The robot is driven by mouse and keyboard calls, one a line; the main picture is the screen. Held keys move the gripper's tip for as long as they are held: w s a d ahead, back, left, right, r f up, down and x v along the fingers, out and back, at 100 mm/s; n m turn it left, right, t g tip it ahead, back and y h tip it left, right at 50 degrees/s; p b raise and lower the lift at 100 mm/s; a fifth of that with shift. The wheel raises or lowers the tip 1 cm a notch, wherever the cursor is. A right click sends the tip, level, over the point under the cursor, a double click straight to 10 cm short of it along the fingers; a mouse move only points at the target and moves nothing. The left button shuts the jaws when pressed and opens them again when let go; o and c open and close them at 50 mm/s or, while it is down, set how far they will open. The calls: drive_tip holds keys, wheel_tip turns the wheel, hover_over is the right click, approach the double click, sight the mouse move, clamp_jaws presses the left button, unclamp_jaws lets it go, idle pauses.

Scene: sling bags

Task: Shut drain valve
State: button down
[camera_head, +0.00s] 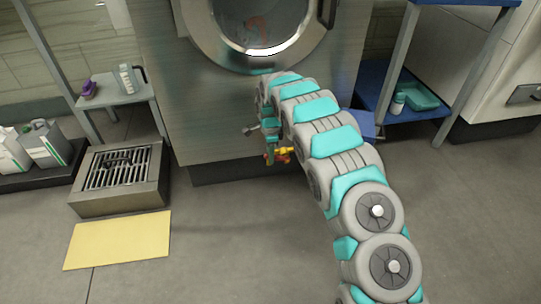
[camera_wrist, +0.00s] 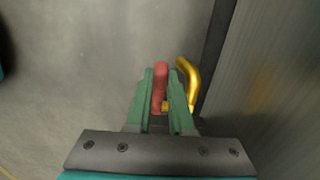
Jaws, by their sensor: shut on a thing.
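The drain valve has a red lever handle (camera_wrist: 160,76) and a brass-yellow bent spout (camera_wrist: 189,74). It sits low at the front of the steel washing machine (camera_head: 245,120), and its yellow part (camera_head: 286,150) shows in the head view. My gripper (camera_wrist: 161,92) has its green fingers on both sides of the red handle and is shut on it. The spout is just right of the fingers in the wrist view. In the head view my gripper (camera_head: 269,150) and arm hide part of the valve.
A floor drain box with a grate (camera_head: 118,168) stands at the left, with a yellow mat (camera_head: 117,240) in front. A small side table (camera_head: 112,94) holds a jug. A blue shelf rack (camera_head: 400,115) is at the right. The front floor is clear.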

sight(280, 156)
drive_tip(key=shift+r, duration=0.15)
idle(0.8)
drive_tip(key=shift+w+d+r+g+y+p, duration=0.15)
drive_tip(key=shift+d+r+y+p, duration=0.15)
drive_tip(key=shift+y, duration=0.2)
drive_tip(key=shift+d+r+g+y+p, duration=0.1)
drive_tip(key=shift+r+g+y+p, duration=0.1)
drive_tip(key=shift+y+p, duration=0.25)
drive_tip(key=shift+w+d+r+y+p, duration=0.1)
drive_tip(key=shift+d+r+y+p, duration=0.25)
drive_tip(key=shift+y, duration=0.4)
drive_tip(key=y, duration=0.1)
drive_tip(key=d+y, duration=0.1)
drive_tip(key=g+y, duration=0.1)
drive_tip(key=shift+w+d+r, duration=0.25)
drive_tip(key=shift+d+r, duration=0.15)
drive_tip(key=shift+w+d+r+g+y, duration=0.15)
drive_tip(key=shift+d+g+y, duration=0.25)
drive_tip(key=shift+y, duration=0.4)
drive_tip(key=shift+w+d+r+g+y, duration=0.15)
drive_tip(key=shift+d+y, duration=0.35)
drive_tip(key=shift+y, duration=0.3)
drive_tip(key=c, duration=0.8)
unclamp_jaws()
